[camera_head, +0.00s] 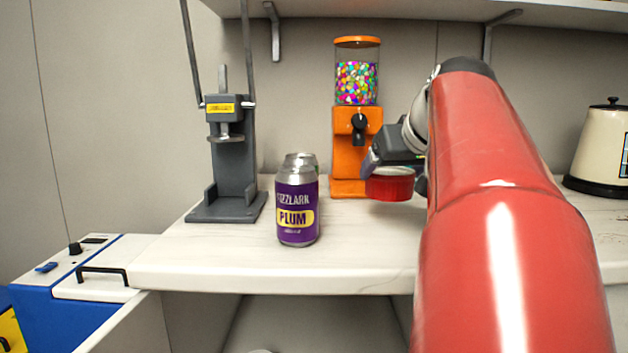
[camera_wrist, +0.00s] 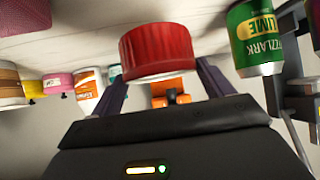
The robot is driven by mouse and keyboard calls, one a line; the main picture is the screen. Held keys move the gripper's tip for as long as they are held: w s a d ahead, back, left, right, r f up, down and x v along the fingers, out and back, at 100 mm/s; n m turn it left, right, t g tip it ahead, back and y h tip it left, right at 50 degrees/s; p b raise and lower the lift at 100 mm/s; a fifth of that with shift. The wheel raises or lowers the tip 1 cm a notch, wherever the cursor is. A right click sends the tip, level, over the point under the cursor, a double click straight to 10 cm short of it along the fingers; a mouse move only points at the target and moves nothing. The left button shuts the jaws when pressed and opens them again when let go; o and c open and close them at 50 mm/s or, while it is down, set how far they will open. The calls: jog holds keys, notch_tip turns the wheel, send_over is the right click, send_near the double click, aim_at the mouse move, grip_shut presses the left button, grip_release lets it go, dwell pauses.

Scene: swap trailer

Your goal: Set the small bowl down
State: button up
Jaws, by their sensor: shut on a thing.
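The small bowl is a red ribbed cup (camera_head: 390,187) held at the end of my arm, in front of the orange candy dispenser and right of the cans in the head view. In the wrist view the red bowl (camera_wrist: 158,52) sits between the two dark fingers of my gripper (camera_wrist: 160,84), which is shut on it. In the head view my gripper (camera_head: 396,160) is partly hidden behind my red arm. The bowl is over or near the white countertop (camera_head: 240,268); whether it touches the surface is unclear.
A purple plum can (camera_head: 297,212) stands in front of another can. A green lime can (camera_wrist: 256,40) shows in the wrist view. A grey press (camera_head: 232,165) stands left, the orange dispenser (camera_head: 357,130) behind, a cream kettle (camera_head: 600,150) right. Counter front is clear between cans and arm.

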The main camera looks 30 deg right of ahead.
jog(key=w+d+p, duration=0.1)
jog(key=w+d, duration=0.1)
jog(key=w, duration=0.3)
jog(key=w+d+p, duration=0.1)
jog(key=w+d, duration=0.1)
jog(key=w, duration=0.4)
jog(key=w+d+p, duration=0.2)
jog(key=w, duration=0.4)
jog(key=shift+d+r, duration=0.1)
jog(key=shift+d, duration=0.05)
jog(key=shift+w, duration=0.1)
notch_tip(320, 180, down, 4)
jog(key=shift+r+b, duration=0.15)
jog(key=shift+b, duration=0.45)
jog(key=o, duration=1.2)
jog(key=shift+c, duration=0.2)
jog(key=shift+r, duration=0.1)
jog(key=v, duration=1.2)
jog(key=shift+d, duration=0.1)
